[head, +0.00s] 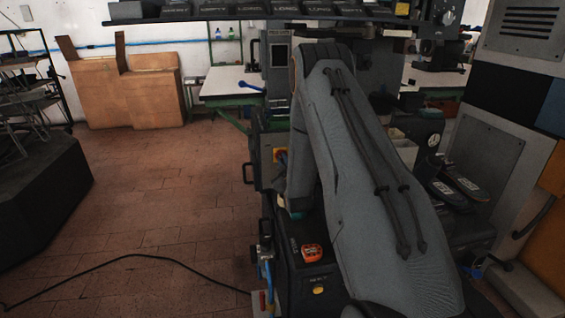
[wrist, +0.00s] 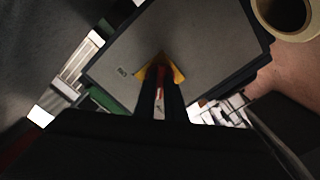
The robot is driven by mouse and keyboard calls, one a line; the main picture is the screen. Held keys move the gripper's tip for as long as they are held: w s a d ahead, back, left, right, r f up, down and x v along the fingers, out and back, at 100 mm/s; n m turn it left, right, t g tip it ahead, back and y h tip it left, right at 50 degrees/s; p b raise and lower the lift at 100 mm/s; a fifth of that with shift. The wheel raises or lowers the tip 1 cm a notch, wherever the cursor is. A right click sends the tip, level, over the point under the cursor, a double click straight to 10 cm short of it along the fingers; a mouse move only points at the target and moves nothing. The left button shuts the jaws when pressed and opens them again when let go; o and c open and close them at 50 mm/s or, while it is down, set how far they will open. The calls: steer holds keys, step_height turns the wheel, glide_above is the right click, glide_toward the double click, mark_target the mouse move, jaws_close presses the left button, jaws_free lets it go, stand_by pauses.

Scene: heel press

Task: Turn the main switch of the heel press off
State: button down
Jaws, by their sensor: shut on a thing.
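The main switch is a red knob on a yellow plate (wrist: 152,76), on a grey panel (wrist: 215,45) of the heel press in the wrist view. My gripper (wrist: 160,88) has both dark fingers close on either side of the red knob and is shut on it. The fingers hide most of the knob, so its exact angle cannot be told. My arm covers the gripper and much of the press there.
An orange device (head: 312,252) and a yellow button (head: 318,290) are on a dark housing low in front. A gauge (head: 433,140) is at right. A shelf of dark boxes (head: 260,10) spans the top. The tiled floor at left is open, crossed by a black cable (head: 130,256).

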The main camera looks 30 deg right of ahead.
steer(key=shift+n, duration=0.5)
steer(key=c, duration=1.8)
jaws_free()
steer(key=v, duration=0.7)
steer(key=shift+s+a+b, duration=0.15)
steer(key=shift+s+b, duration=0.2)
steer(key=shift+s, duration=0.05)
